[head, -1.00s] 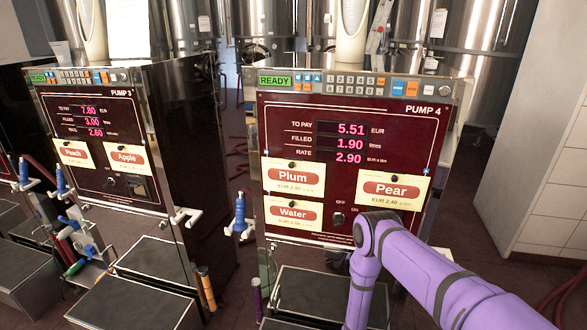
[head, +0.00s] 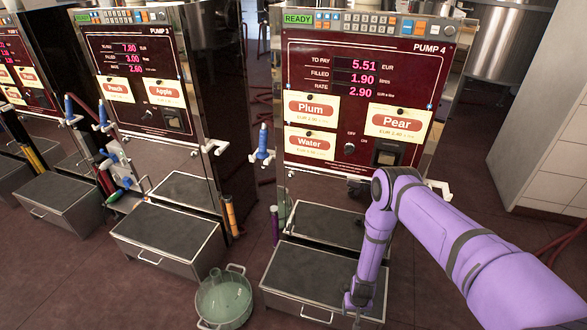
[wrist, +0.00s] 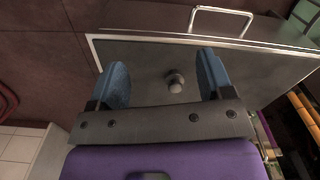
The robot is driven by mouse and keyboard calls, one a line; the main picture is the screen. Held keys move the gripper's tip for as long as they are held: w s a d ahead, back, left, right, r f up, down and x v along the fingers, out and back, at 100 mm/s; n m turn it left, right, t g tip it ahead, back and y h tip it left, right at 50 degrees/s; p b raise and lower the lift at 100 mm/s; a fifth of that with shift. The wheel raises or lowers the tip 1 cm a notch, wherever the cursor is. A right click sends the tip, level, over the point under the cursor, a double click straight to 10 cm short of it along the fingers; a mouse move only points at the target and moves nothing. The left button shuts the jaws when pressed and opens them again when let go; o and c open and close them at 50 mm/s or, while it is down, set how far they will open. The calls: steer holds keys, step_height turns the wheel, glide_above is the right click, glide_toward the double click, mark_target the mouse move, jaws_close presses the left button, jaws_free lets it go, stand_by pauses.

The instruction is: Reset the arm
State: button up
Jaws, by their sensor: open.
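My gripper (wrist: 165,85) is open, its two blue fingers spread over the dark top of the drawer-like step below Pump 4. In the wrist view a small grey knob-shaped thing (wrist: 175,82) shows between the fingers; I cannot tell what it belongs to, and nothing is clamped. In the head view my purple arm (head: 440,220) comes in from the right and bends down in front of Pump 4 (head: 300,65). Its end hangs low, in front of or over the right part of the step (head: 300,275); the fingertips are not clear there.
Pump 3 (head: 150,30) stands to the left. A greenish pot (head: 224,298) stands on the floor left of the step. A blue nozzle (head: 262,145) hangs at Pump 4's left side. A white cabinet (head: 535,130) stands at the right, with open floor (head: 480,205) before it.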

steer(key=w+r+t, duration=0.1)
steer(key=w+r, duration=0.8)
steer(key=r, duration=0.5)
steer(key=w+r, duration=0.8)
steer(key=r, duration=0.6)
step_height(320, 180, up, 28)
steer(key=t+y, duration=0.1)
steer(key=s+d+r+t, duration=0.1)
steer(key=s+r, duration=0.3)
steer(key=r, duration=0.4)
steer(key=s+d+r+n, duration=0.1)
steer(key=s+r, duration=0.4)
steer(key=r, duration=0.3)
steer(key=s+d+r+t, duration=0.15)
steer(key=s+r, duration=0.25)
steer(key=r, duration=0.4)
steer(key=s+d+r, duration=0.1)
steer(key=s+r, duration=0.1)
steer(key=s, duration=0.6)
steer(key=s+d+r, duration=0.1)
steer(key=s+r, duration=0.2)
steer(key=s, duration=0.5)
steer(key=s+d+r+h, duration=0.1)
steer(key=s+r, duration=0.2)
steer(key=s, duration=0.6)
steer(key=shift+d+r+t, duration=0.2)
steer(key=shift+r+t, duration=0.05)
steer(key=shift+t, duration=0.1)
